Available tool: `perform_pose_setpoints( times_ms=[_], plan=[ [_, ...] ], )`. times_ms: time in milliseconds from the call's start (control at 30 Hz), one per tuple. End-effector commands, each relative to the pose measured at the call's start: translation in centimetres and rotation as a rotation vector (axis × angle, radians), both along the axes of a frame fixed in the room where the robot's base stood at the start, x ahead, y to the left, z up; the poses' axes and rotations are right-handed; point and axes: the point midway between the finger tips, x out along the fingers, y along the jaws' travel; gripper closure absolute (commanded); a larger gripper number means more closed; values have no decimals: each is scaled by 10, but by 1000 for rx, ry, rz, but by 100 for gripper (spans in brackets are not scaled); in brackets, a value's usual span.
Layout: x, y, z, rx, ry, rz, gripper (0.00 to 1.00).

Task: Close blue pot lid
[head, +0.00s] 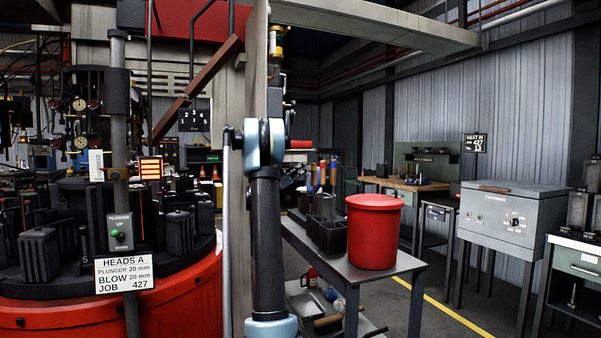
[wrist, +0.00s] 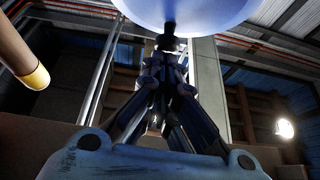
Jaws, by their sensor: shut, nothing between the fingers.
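No blue pot is seen in either view. A red pot (head: 374,232) with a red top that appears closed stands upright on a grey metal cart at right of centre in the head view. My gripper (wrist: 170,45) points upward in the wrist view, its dark fingers shut together and empty. A pale bluish round surface (wrist: 215,14) lies behind the fingertips at the top edge; I cannot tell what it is or whether they touch. In the head view my arm stands in front of the cart's left part, and the fingers cannot be made out.
The cart (head: 385,268) also bears dark bins (head: 328,236) with tool handles. A red rotary machine (head: 175,302) with dark moulds fills the left. A pale post (head: 238,150) stands beside my arm. A grey cabinet (head: 508,222) stands right; floor between it and the cart is clear.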

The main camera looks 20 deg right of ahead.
Motion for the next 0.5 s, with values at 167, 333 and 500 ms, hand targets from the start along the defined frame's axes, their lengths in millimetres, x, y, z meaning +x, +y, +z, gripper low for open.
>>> perform_pose_setpoints(
  times_ms=[167,333,500],
  plan=[
    [0,9,4,0,0,1,100],
    [0,33,14,0,1,0,100],
    [2,65,2,0,1,0,100]
  ],
)
